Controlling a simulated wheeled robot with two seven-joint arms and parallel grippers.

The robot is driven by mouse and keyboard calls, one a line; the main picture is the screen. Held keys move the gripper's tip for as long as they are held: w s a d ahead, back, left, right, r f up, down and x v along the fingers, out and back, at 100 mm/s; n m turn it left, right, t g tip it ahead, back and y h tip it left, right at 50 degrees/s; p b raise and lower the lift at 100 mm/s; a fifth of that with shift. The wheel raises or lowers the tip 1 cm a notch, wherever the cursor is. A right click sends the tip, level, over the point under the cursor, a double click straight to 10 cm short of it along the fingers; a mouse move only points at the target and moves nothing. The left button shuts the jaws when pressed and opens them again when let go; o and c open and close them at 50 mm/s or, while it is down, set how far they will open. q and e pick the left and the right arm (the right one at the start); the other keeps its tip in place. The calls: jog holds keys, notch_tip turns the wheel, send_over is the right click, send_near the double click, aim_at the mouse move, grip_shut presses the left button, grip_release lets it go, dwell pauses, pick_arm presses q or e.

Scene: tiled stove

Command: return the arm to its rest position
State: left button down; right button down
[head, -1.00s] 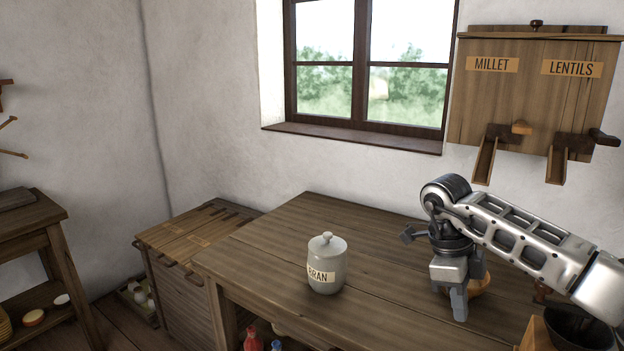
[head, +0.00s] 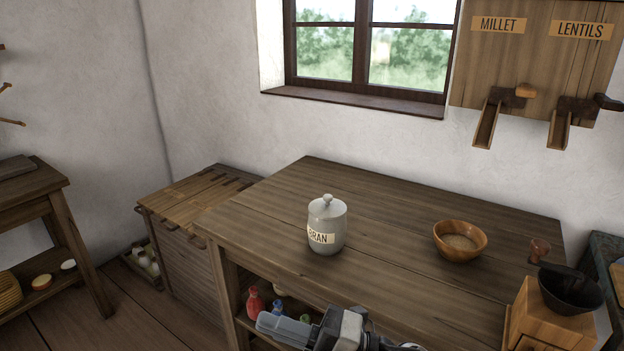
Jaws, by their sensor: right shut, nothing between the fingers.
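My right gripper (head: 284,329) is at the bottom edge of the head view, in front of the table's front edge and low beside its shelf. Its fingers are together and point left, with nothing held. Most of the right arm is out of view below. My left gripper is not in view.
Red bottles (head: 255,301) stand on the shelf below. A slatted cabinet (head: 195,215) stands left.

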jog(key=d+f+m+t+h, duration=0.9)
jog(key=d+m+t+h, duration=0.3)
jog(key=m, duration=1)
jog(key=s+d+f+m+g+h, duration=0.5)
jog(key=s+d+f+m+g, duration=0.1)
jog(key=s+f, duration=0.4)
jog(key=d+f+m, duration=0.1)
jog(key=m, duration=0.1)
jog(key=shift+s+f+m, duration=0.35)
jog(key=shift+f+m, duration=0.05)
